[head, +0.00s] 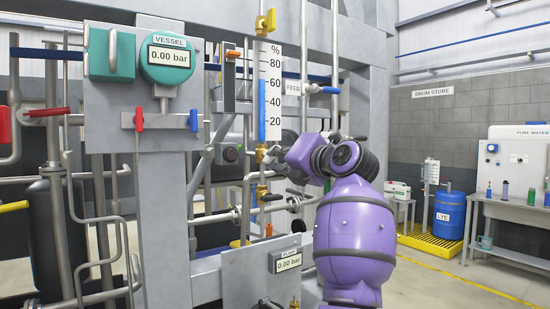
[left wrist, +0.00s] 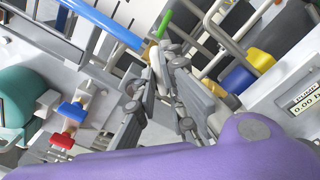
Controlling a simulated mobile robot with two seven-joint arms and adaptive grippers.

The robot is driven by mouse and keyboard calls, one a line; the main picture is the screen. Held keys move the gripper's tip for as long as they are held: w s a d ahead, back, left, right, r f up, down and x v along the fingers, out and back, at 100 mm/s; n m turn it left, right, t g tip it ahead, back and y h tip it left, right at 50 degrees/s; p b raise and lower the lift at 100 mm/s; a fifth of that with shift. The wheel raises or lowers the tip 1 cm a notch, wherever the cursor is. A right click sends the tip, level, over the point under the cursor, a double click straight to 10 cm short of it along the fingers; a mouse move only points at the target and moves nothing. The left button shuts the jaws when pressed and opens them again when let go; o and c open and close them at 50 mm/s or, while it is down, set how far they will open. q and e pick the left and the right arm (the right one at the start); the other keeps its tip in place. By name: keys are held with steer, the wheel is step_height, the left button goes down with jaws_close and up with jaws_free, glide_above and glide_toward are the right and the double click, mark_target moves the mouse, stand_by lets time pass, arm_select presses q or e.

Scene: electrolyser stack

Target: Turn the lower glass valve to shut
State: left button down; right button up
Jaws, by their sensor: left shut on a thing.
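The level glass (head: 262,95) is an upright gauge with a blue column beside a % scale. The lower glass valve (head: 262,152) is a small yellow fitting at its foot. In the left wrist view, the fingers of my left gripper (left wrist: 160,82) close around the valve (left wrist: 154,52) at the end of the blue column (left wrist: 105,24). The handle's exact angle is hard to tell. My right gripper is not in view.
The upper glass valve (head: 266,22) is yellow. The vessel gauge (head: 166,55) and pump display (head: 288,261) read 0.00 bar. Red (head: 139,119) and blue (head: 193,120) handles sit left on the panel. Pipes crowd around the gripper; open floor lies to the right.

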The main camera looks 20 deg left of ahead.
arm_select(q)
steer(key=shift+m, duration=0.3)
steer(key=m, duration=0.4)
steer(key=shift+m, duration=0.3)
steer(key=m, duration=0.3)
steer(key=shift+m, duration=0.3)
steer(key=c, duration=2.3)
jaws_free()
steer(key=shift+m, duration=0.3)
steer(key=o, duration=0.6)
